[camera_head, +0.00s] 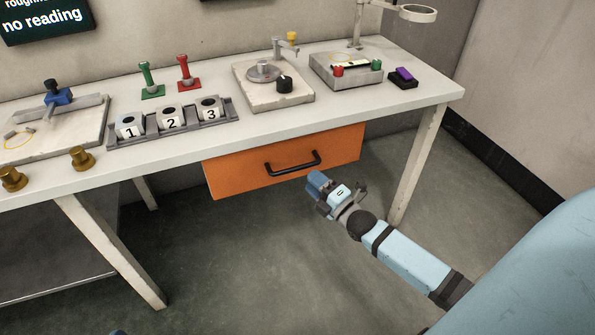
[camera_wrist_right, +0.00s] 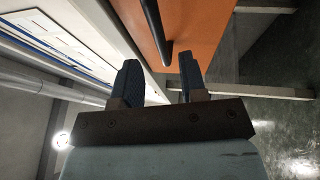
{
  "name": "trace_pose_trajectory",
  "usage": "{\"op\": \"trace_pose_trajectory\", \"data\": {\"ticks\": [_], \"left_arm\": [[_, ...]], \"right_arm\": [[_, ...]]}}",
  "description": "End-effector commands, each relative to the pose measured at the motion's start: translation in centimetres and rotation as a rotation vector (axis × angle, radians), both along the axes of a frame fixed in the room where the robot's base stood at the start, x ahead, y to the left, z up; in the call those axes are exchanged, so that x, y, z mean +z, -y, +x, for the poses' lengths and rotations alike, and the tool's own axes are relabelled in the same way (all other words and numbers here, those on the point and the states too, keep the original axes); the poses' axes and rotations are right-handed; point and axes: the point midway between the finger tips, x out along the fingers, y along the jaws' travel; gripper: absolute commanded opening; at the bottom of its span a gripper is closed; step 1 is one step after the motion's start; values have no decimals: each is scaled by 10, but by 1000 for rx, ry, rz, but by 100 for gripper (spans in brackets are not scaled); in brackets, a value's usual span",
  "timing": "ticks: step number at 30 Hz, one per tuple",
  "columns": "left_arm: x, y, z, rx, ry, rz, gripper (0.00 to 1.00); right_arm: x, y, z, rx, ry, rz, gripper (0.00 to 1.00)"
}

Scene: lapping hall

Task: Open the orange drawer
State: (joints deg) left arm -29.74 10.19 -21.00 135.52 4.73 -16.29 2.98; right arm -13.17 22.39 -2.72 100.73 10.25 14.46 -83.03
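The orange drawer (camera_head: 235,177) hangs under the front of the white workbench and looks shut. Its black bar handle (camera_head: 292,166) runs across the front. My right gripper (camera_head: 317,184) is just below and right of the handle, in front of the drawer. In the right wrist view the two dark blue fingers (camera_wrist_right: 160,78) stand apart with nothing gripped. The handle (camera_wrist_right: 153,30) shows ahead of the gap between them, against the orange drawer front (camera_wrist_right: 200,25). I cannot tell whether either finger touches it.
The workbench (camera_head: 200,151) carries a numbered block rack (camera_head: 173,133), a green and a red handled tool, a lapping plate and a grey box unit. Brass knobs (camera_head: 82,158) are at left. A bench leg (camera_head: 417,165) stands right of the drawer. Floor before the drawer is clear.

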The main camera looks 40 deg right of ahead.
Motion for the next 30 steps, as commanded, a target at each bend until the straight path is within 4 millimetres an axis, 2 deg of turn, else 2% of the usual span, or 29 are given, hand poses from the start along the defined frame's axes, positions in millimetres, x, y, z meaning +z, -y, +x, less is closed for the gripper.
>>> {"op": "trace_pose_trajectory", "data": {"ticks": [3, 9, 15, 22, 23, 27, 28, 30], "left_arm": [[7, 3, 0, -9, 43, -27, 43], [20, 7, 0, -22, 96, -61, 43], [25, 9, -1, -29, 118, -77, 43], [28, 9, -2, -29, 123, -79, 43], [28, 9, -2, -29, 123, -79, 43], [28, 9, -2, -29, 123, -78, 43], [28, 9, -2, -29, 123, -78, 43], [28, 9, -1, -28, 122, -78, 43]], "right_arm": [[3, -4, 25, 0, 3, 0, 39], [8, -9, 52, 1, 0, 1, 39], [11, -11, 63, 1, -1, 0, 39], [11, -11, 63, 1, -1, 0, 39], [11, -11, 63, 1, -1, 0, 37], [11, -11, 63, 1, -1, 0, 4], [11, -11, 63, 1, -1, 0, 0], [11, -11, 63, 1, -1, 0, 0]]}}
